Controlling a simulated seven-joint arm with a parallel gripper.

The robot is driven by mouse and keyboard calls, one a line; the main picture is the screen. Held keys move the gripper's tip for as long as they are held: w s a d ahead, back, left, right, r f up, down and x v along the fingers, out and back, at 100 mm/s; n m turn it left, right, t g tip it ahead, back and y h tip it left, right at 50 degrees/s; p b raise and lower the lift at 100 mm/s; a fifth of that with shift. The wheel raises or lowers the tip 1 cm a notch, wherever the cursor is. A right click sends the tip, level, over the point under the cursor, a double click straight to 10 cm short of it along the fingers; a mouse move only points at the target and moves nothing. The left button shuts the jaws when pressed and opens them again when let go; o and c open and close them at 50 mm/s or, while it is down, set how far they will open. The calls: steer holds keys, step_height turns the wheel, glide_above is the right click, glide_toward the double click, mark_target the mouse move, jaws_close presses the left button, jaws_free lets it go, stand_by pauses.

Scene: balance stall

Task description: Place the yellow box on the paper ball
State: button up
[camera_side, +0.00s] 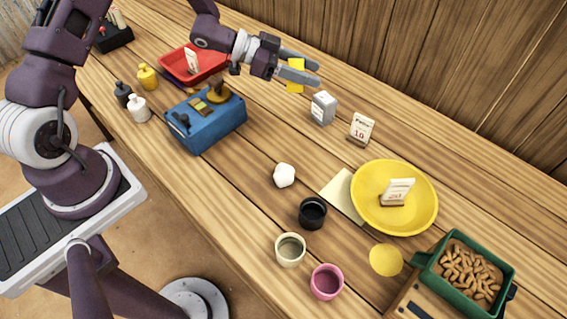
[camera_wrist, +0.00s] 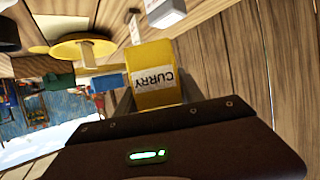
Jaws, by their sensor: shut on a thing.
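The yellow box (camera_side: 295,86) is between the fingers of my gripper (camera_side: 314,72), which is shut on it above the back part of the table. In the wrist view the yellow box (camera_wrist: 157,62) shows a white label reading CURRY, close to the gripper's palm. The paper ball (camera_side: 284,175) is a small white crumpled lump on the bare wood near the middle of the table, apart from the gripper, in front of and below it in the side view. I cannot make out the paper ball in the wrist view.
A grey-white box (camera_side: 323,108) and a price card (camera_side: 360,129) stand near the gripper. A blue scale (camera_side: 205,128) is left of the ball. A dark cup (camera_side: 313,213) and a yellow plate (camera_side: 420,222) are to its right. Wood around the ball is clear.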

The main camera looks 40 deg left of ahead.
steer(key=s+d+r+m+g+h, duration=0.1)
steer(key=s+d+m+g+h, duration=0.3)
steer(key=s+d, duration=0.35)
steer(key=m+g, duration=0.4)
steer(key=g, duration=0.1)
glide_above(284, 173)
steer(key=w+d, duration=0.1)
steer(key=d, duration=0.1)
step_height(284, 173, down, 9)
steer(key=shift+w+a+y, duration=0.1)
steer(key=shift+a+y, duration=0.15)
steer(key=shift+y, duration=0.05)
steer(key=shift+f, duration=0.1)
steer(key=o, duration=1.4)
